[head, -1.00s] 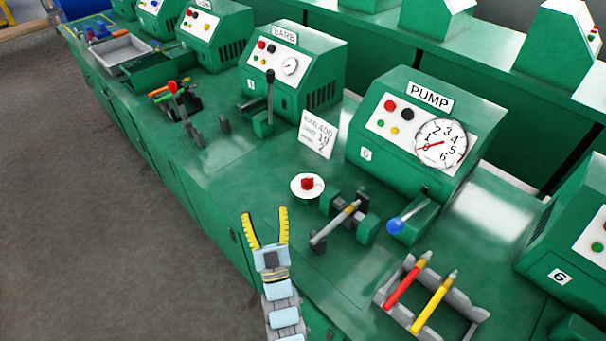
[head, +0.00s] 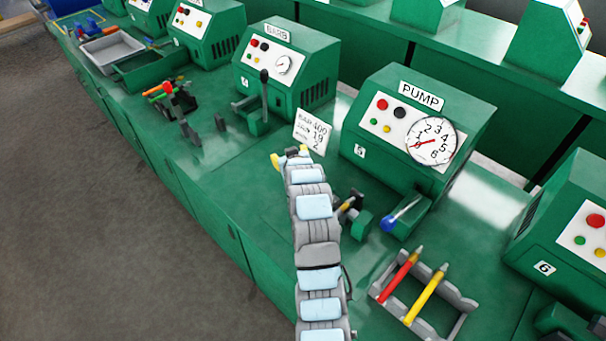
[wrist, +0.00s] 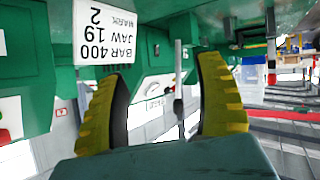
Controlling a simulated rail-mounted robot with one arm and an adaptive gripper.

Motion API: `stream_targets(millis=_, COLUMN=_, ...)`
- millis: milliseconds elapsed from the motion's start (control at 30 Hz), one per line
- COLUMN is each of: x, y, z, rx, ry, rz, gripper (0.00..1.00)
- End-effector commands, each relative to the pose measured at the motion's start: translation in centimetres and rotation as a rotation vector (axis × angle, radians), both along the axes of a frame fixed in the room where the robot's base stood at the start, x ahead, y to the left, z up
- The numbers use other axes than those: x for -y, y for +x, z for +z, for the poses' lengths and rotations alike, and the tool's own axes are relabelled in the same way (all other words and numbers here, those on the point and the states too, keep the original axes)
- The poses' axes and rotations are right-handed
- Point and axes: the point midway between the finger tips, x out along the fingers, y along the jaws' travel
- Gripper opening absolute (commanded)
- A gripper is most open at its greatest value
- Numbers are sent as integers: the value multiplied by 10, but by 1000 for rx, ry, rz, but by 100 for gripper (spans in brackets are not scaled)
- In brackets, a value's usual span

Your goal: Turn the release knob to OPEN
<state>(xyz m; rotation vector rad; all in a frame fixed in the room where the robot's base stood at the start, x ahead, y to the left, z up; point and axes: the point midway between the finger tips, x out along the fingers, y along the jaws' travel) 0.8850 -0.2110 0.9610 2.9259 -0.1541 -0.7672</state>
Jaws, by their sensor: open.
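The release knob, a red knob on a white disc in the earlier head view, is now hidden behind my arm and gripper. I cannot make it out in the wrist view. My gripper (head: 289,154) is over the bench in front of the white card, left of the PUMP machine (head: 421,98). In the wrist view my gripper (wrist: 160,78) has its two yellow fingers spread, with nothing held between them. The wrist picture is upside down. The knob's setting and any OPEN mark cannot be seen.
The white card (head: 312,131) reads BAR 400, JAW 19, MARK 2. A clamp with a rod (head: 347,205), partly hidden, and a blue-handled lever (head: 390,222) stand right of my arm. A rack (head: 456,320) holds red and yellow tools. The BARB machine (head: 286,68) stands behind left.

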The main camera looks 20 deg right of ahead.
Motion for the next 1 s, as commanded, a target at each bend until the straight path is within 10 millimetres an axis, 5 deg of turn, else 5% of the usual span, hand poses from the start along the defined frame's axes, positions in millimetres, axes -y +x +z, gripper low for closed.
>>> stream_targets(millis=267, x=23, y=-24, z=33, rx=-296, ry=46, rz=36, gripper=70)
stream_targets(millis=600, x=36, y=-81, z=76, rx=-602, ry=106, rz=100, gripper=70)
stream_targets(millis=1000, x=38, y=-95, z=72, rx=-673, ry=123, rz=116, gripper=70)
